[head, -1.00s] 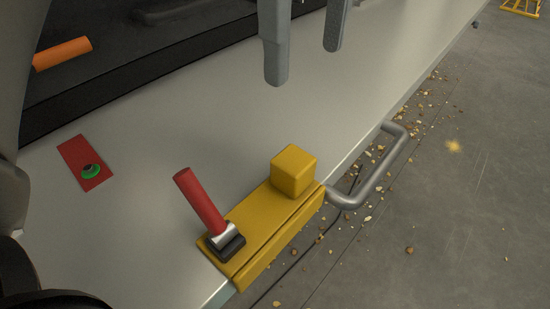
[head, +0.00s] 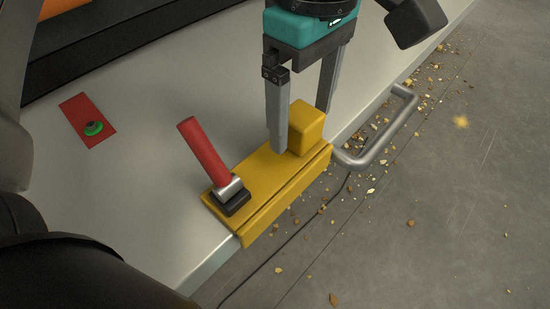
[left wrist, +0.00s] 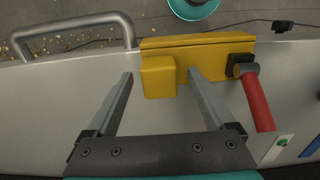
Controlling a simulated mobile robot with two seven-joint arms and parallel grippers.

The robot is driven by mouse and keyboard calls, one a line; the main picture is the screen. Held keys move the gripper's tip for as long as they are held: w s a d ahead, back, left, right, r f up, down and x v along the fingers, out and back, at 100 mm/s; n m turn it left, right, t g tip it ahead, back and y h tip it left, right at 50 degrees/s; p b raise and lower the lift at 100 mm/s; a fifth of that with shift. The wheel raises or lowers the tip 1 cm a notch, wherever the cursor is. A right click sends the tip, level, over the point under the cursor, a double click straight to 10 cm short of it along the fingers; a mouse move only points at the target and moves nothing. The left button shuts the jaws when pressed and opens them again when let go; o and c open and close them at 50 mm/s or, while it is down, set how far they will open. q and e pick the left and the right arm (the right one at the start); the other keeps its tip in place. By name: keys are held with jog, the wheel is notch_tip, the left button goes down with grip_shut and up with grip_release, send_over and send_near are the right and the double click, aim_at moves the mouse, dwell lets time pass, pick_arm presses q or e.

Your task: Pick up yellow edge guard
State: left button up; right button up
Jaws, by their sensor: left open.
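The yellow edge guard (head: 262,172) sits over the edge of the pale panel, with a yellow block (head: 308,128) on its far end and a red-handled lever (head: 204,150) on its near end. My left gripper (head: 302,131) is open, with one finger on each side of the block; one fingertip is partly hidden behind it. In the left wrist view the guard (left wrist: 215,46) lies along the panel edge and the block (left wrist: 158,80) stands between my open fingers (left wrist: 160,73). A gap shows beside the block; contact is not clear. My right gripper is not in view.
A grey metal handle (head: 385,140) stands out from the panel edge close to the guard. A red plate with a green button (head: 94,129) lies on the panel at left. Concrete floor with scattered debris is below the edge.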

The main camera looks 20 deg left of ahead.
pick_arm(q)
jog(key=shift+f, duration=0.55)
grip_shut()
jog(key=shift+r, duration=0.1)
dwell(0.5)
